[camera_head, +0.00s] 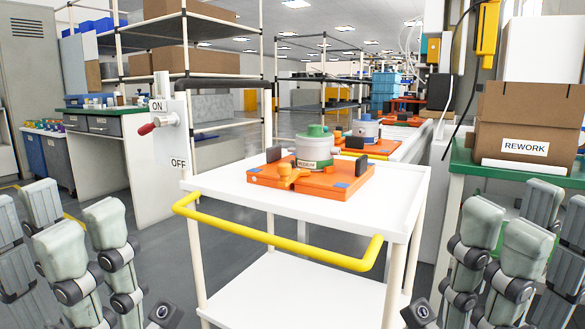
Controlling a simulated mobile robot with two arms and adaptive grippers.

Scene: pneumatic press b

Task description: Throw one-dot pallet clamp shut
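An orange pallet (328,187) lies on the white cart top. It carries a grey round part with a green top (312,149), labelled MEDIUM. An orange knob-like piece (285,171) stands at its front left, and dark blocks stand at its left (274,154) and right (354,143). Dots marking a clamp are too small to tell, and so is any clamp's position. My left gripper (70,218) is at the lower left and my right gripper (514,218) at the lower right. Both have fingers spread, are empty, and are apart from the cart and pallet.
The white cart (235,187) has a yellow push bar (270,240) across its front. An ON/OFF panel with a red-tipped lever (147,128) stands at the left. More orange pallets (372,147) sit behind. A REWORK box (525,132) is on the right bench. The cart's front right top is clear.

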